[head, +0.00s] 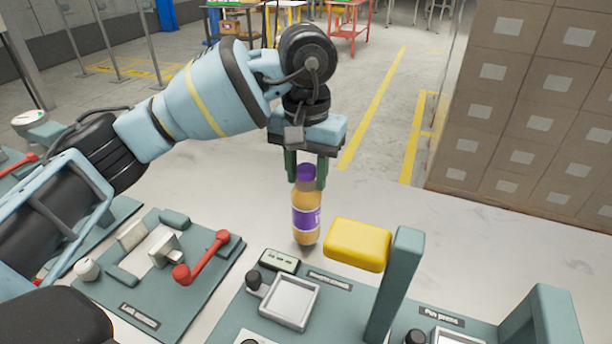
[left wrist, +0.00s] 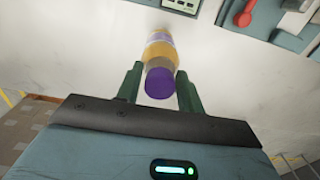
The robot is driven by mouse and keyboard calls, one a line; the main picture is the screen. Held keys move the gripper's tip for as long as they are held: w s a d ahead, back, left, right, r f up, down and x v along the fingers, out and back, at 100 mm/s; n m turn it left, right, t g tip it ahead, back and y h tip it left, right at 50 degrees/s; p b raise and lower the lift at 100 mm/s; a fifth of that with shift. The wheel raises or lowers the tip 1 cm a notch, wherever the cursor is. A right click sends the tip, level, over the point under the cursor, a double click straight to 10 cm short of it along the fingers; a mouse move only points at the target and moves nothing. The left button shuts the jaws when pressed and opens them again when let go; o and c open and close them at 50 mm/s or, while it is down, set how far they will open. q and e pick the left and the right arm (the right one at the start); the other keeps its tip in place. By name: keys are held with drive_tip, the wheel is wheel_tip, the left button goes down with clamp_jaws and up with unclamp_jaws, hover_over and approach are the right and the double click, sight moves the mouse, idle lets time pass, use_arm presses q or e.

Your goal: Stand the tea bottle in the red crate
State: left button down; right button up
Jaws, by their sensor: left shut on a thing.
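The bottle, which I take for the tea bottle (head: 306,215), is amber with a purple cap and a purple label. It is upright in the middle of the head view. My left gripper (head: 306,181) points down and is shut on it near the cap. In the left wrist view the bottle (left wrist: 161,50) shows cap first between the two green fingers of the left gripper (left wrist: 159,87). I cannot tell whether its base touches the pale table top. No red crate shows in either view. My right gripper is not in view.
A yellow padded press (head: 357,244) on a grey-green post stands just right of the bottle. A panel with a red lever (head: 203,257) lies to the left. Stacked brown cartons (head: 520,110) rise at the right. The table between bottle and cartons is clear.

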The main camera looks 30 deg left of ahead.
use_arm(q)
drive_tip(key=shift+f, duration=0.7)
drive_tip(key=shift+f, duration=0.2)
drive_tip(key=c, duration=0.9)
unclamp_jaws()
wheel_tip(320, 180, up, 12)
drive_tip(key=shift+r+p, duration=0.2)
drive_tip(key=shift+p, duration=0.4)
